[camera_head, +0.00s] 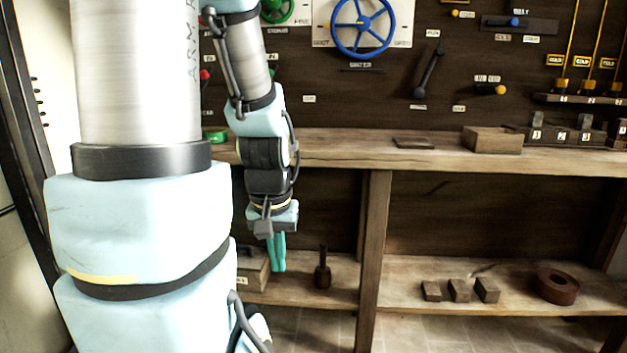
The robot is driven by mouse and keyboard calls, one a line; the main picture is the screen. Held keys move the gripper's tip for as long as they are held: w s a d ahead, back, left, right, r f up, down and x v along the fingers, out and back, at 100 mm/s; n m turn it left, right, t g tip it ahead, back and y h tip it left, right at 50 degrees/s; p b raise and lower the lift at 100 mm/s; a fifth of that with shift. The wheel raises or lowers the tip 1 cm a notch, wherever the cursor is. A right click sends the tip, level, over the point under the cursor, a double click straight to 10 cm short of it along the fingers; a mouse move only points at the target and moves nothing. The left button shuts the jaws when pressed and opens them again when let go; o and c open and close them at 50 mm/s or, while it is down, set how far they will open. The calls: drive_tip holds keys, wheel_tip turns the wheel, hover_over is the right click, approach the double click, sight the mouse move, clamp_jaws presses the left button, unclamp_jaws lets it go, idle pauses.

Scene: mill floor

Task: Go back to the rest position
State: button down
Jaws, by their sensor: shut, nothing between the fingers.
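My gripper (277,252) has teal fingers that point straight down and are shut with nothing between them. It hangs in front of the wooden workbench (340,148), below the level of its top and in front of the open space over the lower shelf. My arm fills the left of the view and hides part of the bench and the wall panel. No mark for a rest position shows.
The lower shelf (400,275) holds a wooden box (250,270), a dark mallet-like tool (322,268), small blocks (459,290) and a brown ring (557,287). A bench post (372,255) stands right of my gripper. The panel (380,100) carries a blue wheel (361,24) and levers.

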wheel_tip(320, 180, up, 22)
drive_tip(key=p, duration=2)
drive_tip(key=shift+f, duration=0.15)
